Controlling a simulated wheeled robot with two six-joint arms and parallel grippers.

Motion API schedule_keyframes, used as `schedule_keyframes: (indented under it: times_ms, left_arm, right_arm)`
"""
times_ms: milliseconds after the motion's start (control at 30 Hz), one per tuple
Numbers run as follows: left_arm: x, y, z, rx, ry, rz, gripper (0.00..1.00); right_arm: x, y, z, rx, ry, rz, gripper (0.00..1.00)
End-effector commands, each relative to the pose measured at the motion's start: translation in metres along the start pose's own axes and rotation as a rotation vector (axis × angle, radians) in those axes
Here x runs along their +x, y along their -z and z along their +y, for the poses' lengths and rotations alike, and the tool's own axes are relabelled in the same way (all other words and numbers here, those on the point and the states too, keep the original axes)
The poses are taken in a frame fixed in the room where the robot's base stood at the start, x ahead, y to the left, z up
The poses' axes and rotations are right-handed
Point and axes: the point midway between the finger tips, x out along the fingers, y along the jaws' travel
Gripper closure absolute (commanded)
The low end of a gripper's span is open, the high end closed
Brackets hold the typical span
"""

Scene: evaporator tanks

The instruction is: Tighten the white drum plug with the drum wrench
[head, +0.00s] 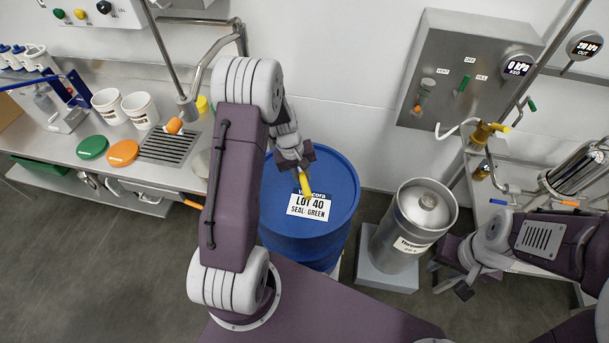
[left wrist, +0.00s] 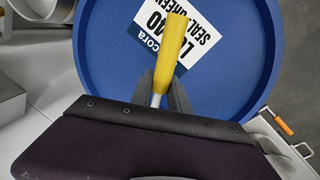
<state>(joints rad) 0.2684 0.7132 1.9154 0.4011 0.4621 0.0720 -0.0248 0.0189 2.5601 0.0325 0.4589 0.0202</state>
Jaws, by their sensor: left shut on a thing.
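A yellow-handled tool (head: 306,185), which looks like the drum wrench, is held in my left gripper (head: 297,165) above the blue drum (head: 340,190). In the left wrist view, its yellow handle (left wrist: 171,52) points away from the jaws. Its grey shaft (left wrist: 156,97) sits between the fingers of my left gripper (left wrist: 160,92), which are shut on it. The blue lid (left wrist: 110,58) lies beyond. I cannot make out the white drum plug; my gripper and arm cover part of the lid. My right gripper (head: 452,288) is open and empty, right of the steel vessel.
A label reading LOT 40, SEAL: GREEN (head: 309,206) lies on the drum lid. A steel vessel (head: 400,240) stands close to the drum's right. A bench (head: 60,165) with white tubs (head: 140,108) is at left. A control panel (head: 445,65) hangs on the wall.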

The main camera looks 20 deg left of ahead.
Motion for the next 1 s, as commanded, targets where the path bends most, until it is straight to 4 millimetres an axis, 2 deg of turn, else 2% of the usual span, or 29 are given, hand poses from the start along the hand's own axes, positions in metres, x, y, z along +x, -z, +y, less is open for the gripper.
schedule_keyframes:
  times_ms: [167,333,667,1000]
  left_arm:
    - [-0.001,0.000,0.000,0.002,0.000,0.001,1.00]
    - [-0.001,0.002,-0.011,0.079,0.000,-0.014,1.00]
    - [-0.003,0.001,-0.014,0.109,0.000,-0.021,1.00]
    - [-0.006,0.004,-0.028,0.216,-0.001,-0.041,1.00]
  right_arm:
    - [0.000,0.000,0.000,0.000,0.000,0.000,0.65]
    - [0.009,-0.001,0.000,0.000,0.000,0.000,0.65]
    - [0.009,-0.001,0.000,0.000,0.000,0.000,0.65]
    - [0.015,-0.002,0.000,0.000,0.000,0.000,0.65]
